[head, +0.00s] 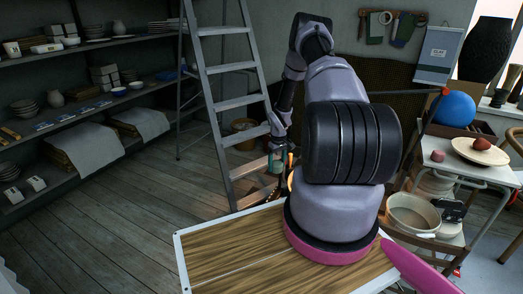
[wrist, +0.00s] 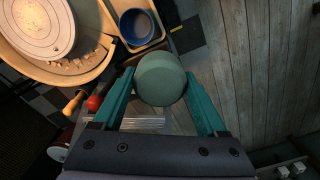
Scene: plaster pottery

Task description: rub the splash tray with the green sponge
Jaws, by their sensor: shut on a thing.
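My gripper (wrist: 160,84) is shut on the round green sponge (wrist: 160,72), which sits between its two teal fingers in the wrist view. The splash tray (wrist: 97,57) is the cream round basin at the upper left of the wrist view, around a pale wheel disc with crumbs of clay beside it. In that picture the sponge is to the right of the tray and apart from it; I cannot tell its height. In the head view my gripper (head: 278,162) is small, left of my arm, and the sponge and tray cannot be made out clearly.
A blue cup (wrist: 137,25) stands in a tan box beside the splash tray. A wooden-handled tool (wrist: 74,104) and a red ball (wrist: 94,103) lie below it. A ladder (head: 235,103) stands left of my arm. Plank floor (head: 130,190) is open at left.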

